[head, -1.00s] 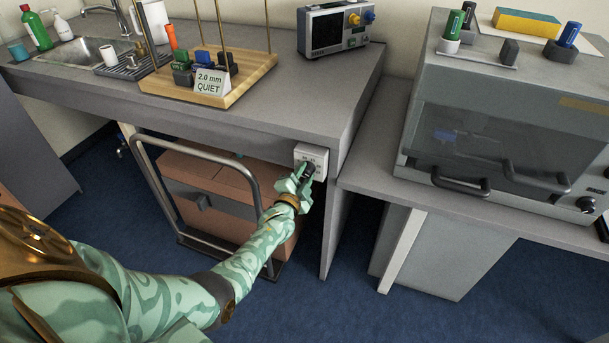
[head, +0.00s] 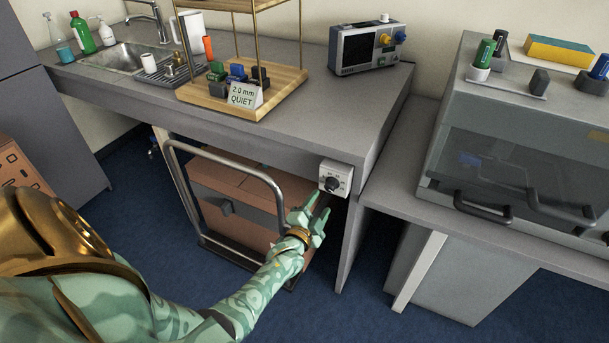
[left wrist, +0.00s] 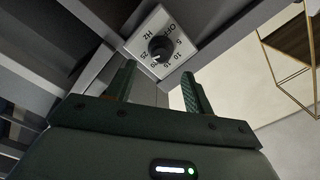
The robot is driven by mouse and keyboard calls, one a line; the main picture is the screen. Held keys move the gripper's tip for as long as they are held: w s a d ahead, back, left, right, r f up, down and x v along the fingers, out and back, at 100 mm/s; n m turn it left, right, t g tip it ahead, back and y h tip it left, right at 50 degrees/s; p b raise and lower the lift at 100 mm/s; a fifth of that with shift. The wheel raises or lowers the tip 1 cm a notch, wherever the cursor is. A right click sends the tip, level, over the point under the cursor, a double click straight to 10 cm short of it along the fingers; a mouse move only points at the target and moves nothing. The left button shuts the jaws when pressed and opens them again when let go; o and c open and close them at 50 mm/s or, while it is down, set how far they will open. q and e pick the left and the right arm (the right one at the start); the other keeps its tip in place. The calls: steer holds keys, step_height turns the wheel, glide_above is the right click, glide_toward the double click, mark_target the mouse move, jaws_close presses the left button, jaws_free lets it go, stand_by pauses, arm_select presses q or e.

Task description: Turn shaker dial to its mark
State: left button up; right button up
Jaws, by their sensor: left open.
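The shaker dial (head: 332,184) is a black round knob on a white control box (head: 345,171) at the front edge of the bench. In the left wrist view the dial (left wrist: 160,54) sits on a white plate (left wrist: 151,31) marked OFF, Hz and numbers up to 25. A pale pointer line on it seems to face the 20 side, but it is too small to be sure. My left gripper (head: 318,208) is open and empty, a little short of the dial and pointing at it. In the left wrist view its two fingers (left wrist: 158,77) stand either side below the dial, apart from it.
A "2.0 mm QUIET" card (head: 244,95) stands on a wooden rack base (head: 285,91) above. A cart with a metal handle (head: 228,153) and brown boxes stands under the bench, beside my left arm. A lidded grey machine (head: 525,150) stands at right.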

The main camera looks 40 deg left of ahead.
arm_select(q)
steer(key=p+v, duration=0.1)
steer(key=v, duration=0.8)
steer(key=shift+s+p, duration=0.2)
steer(key=shift+p, duration=0.2)
steer(key=shift+d, duration=0.1)
